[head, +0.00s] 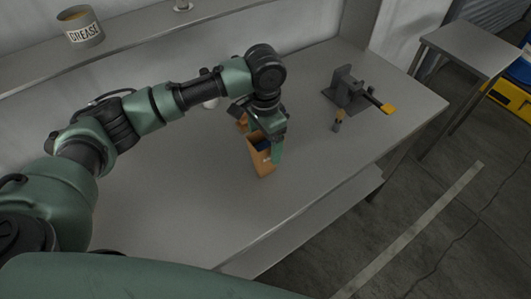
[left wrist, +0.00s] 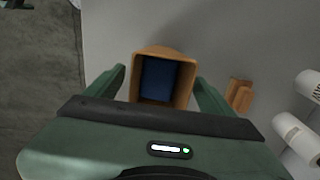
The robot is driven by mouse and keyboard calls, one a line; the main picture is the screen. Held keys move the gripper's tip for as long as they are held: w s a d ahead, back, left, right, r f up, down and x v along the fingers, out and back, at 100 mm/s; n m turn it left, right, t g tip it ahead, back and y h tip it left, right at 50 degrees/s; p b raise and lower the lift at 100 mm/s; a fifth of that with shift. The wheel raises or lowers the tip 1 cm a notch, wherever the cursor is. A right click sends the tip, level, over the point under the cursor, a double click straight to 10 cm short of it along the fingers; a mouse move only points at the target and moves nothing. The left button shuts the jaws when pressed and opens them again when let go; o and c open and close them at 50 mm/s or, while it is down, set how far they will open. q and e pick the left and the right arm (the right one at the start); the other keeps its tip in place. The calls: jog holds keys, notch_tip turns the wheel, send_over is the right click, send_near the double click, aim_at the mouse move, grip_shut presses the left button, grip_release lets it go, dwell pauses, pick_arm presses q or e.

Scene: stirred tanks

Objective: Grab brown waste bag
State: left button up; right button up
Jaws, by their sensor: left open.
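The brown waste bag (head: 261,158) stands upright on the grey workbench below my left gripper. In the left wrist view its open top (left wrist: 163,55) shows, with something dark blue inside. My left gripper (head: 268,145) points down over the bag. In the left wrist view its two green fingers (left wrist: 160,88) are apart, one to each side of the bag, with a narrow gap showing at the left. I cannot tell whether either finger touches it. My right gripper is in neither view.
The workbench (head: 190,205) is mostly clear in front. A small brown object (left wrist: 240,95) lies beside the bag, near white cylinders (left wrist: 296,135). A dark vise-like fixture (head: 348,92) stands at the right. A grease tin (head: 80,27) sits on the back shelf.

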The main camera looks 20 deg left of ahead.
pick_arm(q)
notch_tip(320, 180, down, 4)
jog(key=shift+d+f+p, duration=0.1)
jog(key=shift+f+p, duration=0.15)
jog(key=shift+p, duration=0.65)
jog(key=shift+w+f, duration=0.1)
jog(key=shift+f, duration=0.25)
jog(key=c, duration=1.4)
jog(key=shift+r, duration=0.15)
